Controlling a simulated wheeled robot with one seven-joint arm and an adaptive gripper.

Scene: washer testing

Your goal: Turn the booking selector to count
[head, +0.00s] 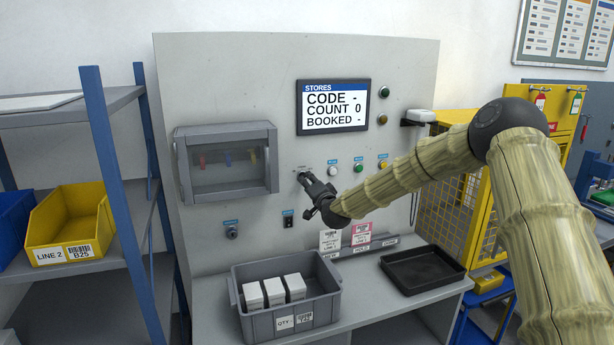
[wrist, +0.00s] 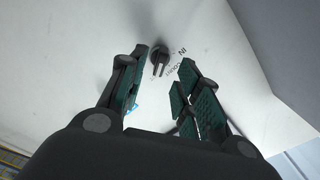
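The booking selector (wrist: 160,58) is a small black knob with a raised grip on the pale panel, seen in the wrist view. Printed lettering sits beside it; "IN" is legible and another word is partly readable. My gripper (wrist: 161,75) is open, with its dark green finger pads on either side of the knob and visible gaps. I cannot tell how far the tips are from the panel. In the head view my gripper (head: 304,178) is at the panel and largely hides the knob. The screen (head: 333,106) reads CODE -, COUNT 0, BOOKED -.
White (head: 332,171), green (head: 359,167) and yellow (head: 382,165) buttons are right of my gripper. A clear-fronted box (head: 228,163) juts out at left. Below are a grey bin (head: 286,321) with white boxes and an empty black tray (head: 422,268).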

